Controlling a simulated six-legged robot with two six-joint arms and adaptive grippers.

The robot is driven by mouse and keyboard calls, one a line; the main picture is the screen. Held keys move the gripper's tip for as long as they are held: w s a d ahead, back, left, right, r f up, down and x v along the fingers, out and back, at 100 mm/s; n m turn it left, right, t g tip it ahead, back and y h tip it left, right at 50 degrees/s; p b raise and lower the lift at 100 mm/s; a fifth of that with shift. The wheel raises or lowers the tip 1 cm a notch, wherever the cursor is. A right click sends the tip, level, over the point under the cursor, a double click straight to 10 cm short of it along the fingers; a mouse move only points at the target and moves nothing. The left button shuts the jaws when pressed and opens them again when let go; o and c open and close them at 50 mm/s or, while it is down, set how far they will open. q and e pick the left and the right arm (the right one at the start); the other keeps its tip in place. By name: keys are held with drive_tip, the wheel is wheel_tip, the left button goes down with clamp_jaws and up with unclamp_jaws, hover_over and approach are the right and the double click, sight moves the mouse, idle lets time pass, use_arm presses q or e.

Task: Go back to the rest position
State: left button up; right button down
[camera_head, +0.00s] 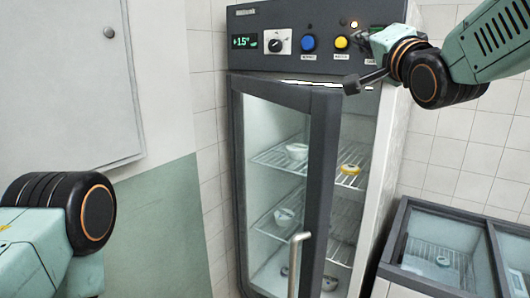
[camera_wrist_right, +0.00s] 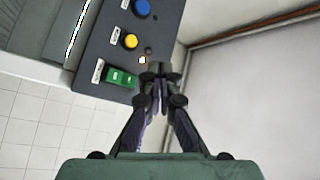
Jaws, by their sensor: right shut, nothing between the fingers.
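My right gripper (camera_head: 352,84) reaches in from the upper right in the head view, in front of the fridge's control panel (camera_head: 262,38). In the right wrist view its fingers (camera_wrist_right: 158,78) are together, with nothing between them. Their tips overlap the panel's edge near a green rocker switch (camera_wrist_right: 121,77) and a small lit lamp; I cannot tell whether they touch the panel. My left arm (camera_head: 50,235) shows only in part at the lower left; its gripper is out of view.
The glass-door fridge (camera_head: 318,190) holds bowls and a yellow-rimmed dish (camera_head: 350,169) on wire shelves. Its door looks ajar. The panel has a blue button (camera_head: 308,43) and a yellow button (camera_head: 341,42). A chest freezer (camera_head: 400,245) stands at right, a wall cabinet (camera_head: 75,80) at left.

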drive_tip(key=s+d+f+n+g+h+b, duration=0.1)
drive_tip(key=s+f+n+g+b, duration=0.25)
drive_tip(key=f, duration=1.45)
drive_tip(key=s+d+f+n+g+h+b, duration=0.1)
drive_tip(key=s+f+n+g+b, duration=0.3)
drive_tip(key=f, duration=1.4)
drive_tip(key=s+d+f+n+g+h+b, duration=0.1)
drive_tip(key=s+f+g+b, duration=0.3)
drive_tip(key=f, duration=1.4)
use_arm(q)
wheel_tip(320, 180, down, 22)
drive_tip(key=b, duration=1.1)
drive_tip(key=shift+s+f, duration=0.2)
drive_tip(key=shift+f, duration=0.05)
use_arm(e)
drive_tip(key=s+d+f+g, duration=0.1)
drive_tip(key=s+f+g, duration=0.7)
drive_tip(key=s+f, duration=2.6)
drive_tip(key=shift+s+f+n+g+h, duration=0.3)
drive_tip(key=shift+s+f+n+g, duration=0.05)
drive_tip(key=shift+f, duration=0.55)
drive_tip(key=shift+w, duration=0.1)
